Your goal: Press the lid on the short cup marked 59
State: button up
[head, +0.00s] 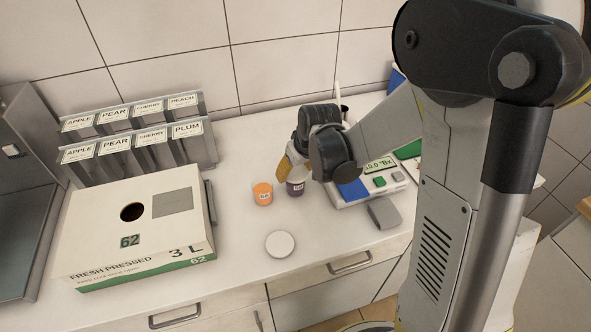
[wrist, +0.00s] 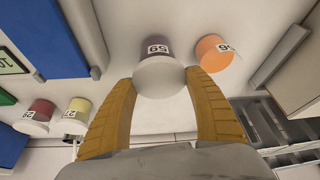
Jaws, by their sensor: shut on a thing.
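The purple cup (head: 296,187) stands upright on the counter under my gripper (head: 285,168). In the wrist view the cup (wrist: 157,49) bears a label that appears to read 59. My yellow fingers (wrist: 161,108) are shut on a white lid (wrist: 160,77), one finger on each side. The lid is at the purple cup's mouth and hides it. I cannot tell whether it is seated or just above the rim. An open orange cup (head: 262,194) stands just left in the head view; it also shows in the wrist view (wrist: 213,55).
A white disc (head: 280,244) lies on the counter in front of the cups. A juice carton (head: 130,225) and labelled racks (head: 137,138) stand left. Lidded red (wrist: 37,114) and yellow (wrist: 75,115) cups show.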

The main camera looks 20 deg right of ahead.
jog(key=shift+f+b, duration=0.45)
jog(key=shift+f, duration=0.05)
jog(key=shift+c, duration=0.3)
jog(key=o, duration=0.9)
jog(key=shift+o, duration=0.2)
jog(key=w+a+r+p+v, duration=0.15)
jog(key=p+v, duration=0.35)
jog(key=v, duration=1.3)
jog(key=s+f+m+t+b, duration=0.2)
jog(key=s+f+b, duration=0.2)
jog(key=s, duration=1)
jog(key=shift+s+t+h+b, duration=0.3)
jog(key=shift+h+b, duration=0.1)
jog(key=shift+b, duration=0.85)
